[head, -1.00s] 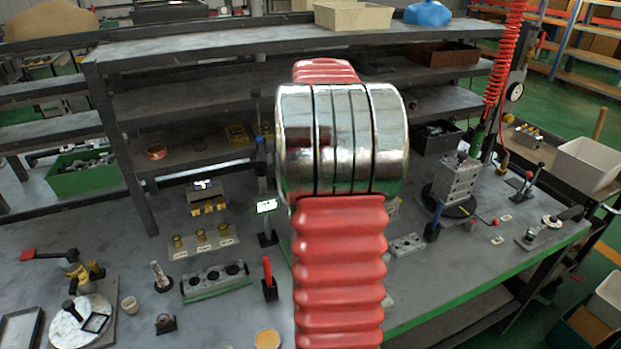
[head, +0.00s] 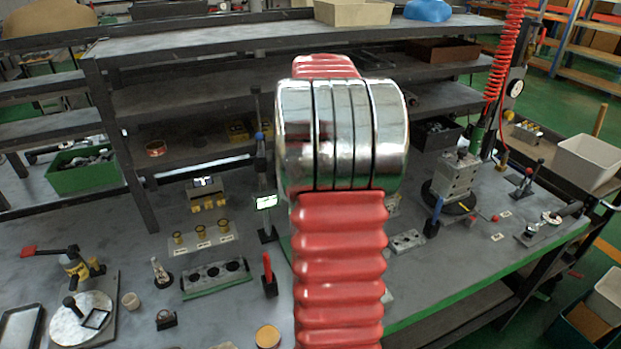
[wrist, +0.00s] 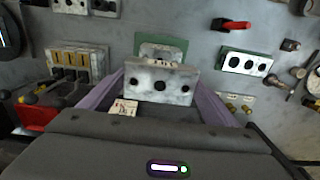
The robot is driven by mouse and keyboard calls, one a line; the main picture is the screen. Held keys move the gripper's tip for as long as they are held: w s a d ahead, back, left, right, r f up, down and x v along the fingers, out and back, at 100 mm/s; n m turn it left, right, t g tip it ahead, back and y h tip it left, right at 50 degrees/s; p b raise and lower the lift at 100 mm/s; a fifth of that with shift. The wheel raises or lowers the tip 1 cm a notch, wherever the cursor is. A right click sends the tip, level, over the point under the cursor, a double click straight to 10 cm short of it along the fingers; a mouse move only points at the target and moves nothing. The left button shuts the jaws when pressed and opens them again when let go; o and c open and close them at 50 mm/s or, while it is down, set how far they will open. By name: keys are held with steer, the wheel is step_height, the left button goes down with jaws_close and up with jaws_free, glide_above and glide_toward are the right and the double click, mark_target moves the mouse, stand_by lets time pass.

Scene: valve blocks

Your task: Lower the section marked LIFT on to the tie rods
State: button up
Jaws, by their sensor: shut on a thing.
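In the wrist view, my gripper (wrist: 161,88) is shut on a grey metal block (wrist: 150,88) with dark round holes in its face, one finger at each side. A cream tag (wrist: 124,106) with dark marks, too small to read, shows at its lower left. Just beyond the block is a green plate (wrist: 175,46) with a grey metal part on it, partly covered by the held block. I cannot make out tie rods or tell whether the block touches the part. In the head view, my own arm hides the gripper and most of this area.
A green-based strip with three dark holes (head: 215,278) and a red-handled tool (head: 268,275) stand left of my arm. Brass cups (head: 201,233) stand behind them. A grey block stack (head: 456,178) stands at right. A flat holed plate (head: 405,241) lies nearer.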

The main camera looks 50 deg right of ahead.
steer(key=shift+f, duration=5.45)
stand_by(1.5)
steer(key=o, duration=1.4)
